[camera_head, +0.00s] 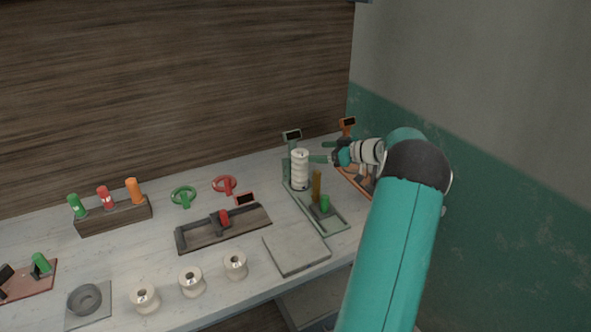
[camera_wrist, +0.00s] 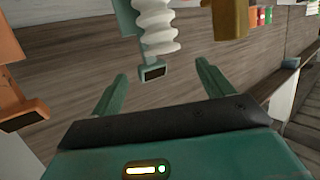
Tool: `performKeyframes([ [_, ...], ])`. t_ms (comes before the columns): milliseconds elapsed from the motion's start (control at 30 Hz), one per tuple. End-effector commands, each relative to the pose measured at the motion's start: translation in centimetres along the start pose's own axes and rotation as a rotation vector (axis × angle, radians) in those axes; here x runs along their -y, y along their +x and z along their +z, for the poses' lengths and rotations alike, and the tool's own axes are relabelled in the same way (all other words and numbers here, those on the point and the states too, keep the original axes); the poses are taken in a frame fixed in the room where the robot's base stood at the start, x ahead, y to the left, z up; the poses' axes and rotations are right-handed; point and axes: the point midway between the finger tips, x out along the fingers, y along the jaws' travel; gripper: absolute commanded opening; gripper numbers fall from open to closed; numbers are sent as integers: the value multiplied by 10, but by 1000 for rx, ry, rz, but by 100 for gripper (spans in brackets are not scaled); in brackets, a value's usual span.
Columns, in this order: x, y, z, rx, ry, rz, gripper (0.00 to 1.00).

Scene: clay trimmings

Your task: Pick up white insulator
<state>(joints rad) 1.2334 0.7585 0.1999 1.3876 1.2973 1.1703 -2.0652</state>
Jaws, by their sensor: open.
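The white insulator (camera_head: 300,170) is a ribbed, stacked white column standing upright on a green frame (camera_head: 333,218) at the right part of the bench. My gripper (camera_head: 322,152) is just right of its upper part in the head view, with its green fingers pointing toward it. In the wrist view the insulator (camera_wrist: 157,25) shows at the top middle, beyond the fingertips. There my gripper (camera_wrist: 160,82) is open with nothing between its two fingers. Whether a finger touches the insulator cannot be told from the head view.
A brown post (camera_head: 316,187) and a green knob (camera_head: 325,203) stand right of the insulator. A small green-framed display (camera_head: 292,135) is behind it. An orange fixture (camera_head: 350,180) lies under my arm. White spools (camera_head: 191,281) and a flat grey plate (camera_head: 297,252) are nearer the front.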

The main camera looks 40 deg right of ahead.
Motion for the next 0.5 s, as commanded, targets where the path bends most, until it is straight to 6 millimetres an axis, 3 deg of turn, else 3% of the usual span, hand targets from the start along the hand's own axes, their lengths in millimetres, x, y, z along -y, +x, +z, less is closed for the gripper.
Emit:
performKeyframes([
  [200, 0, 42, 1, 1, 0, -4, 80],
  [500, 4, 69, 2, 1, 2, -6, 80],
])
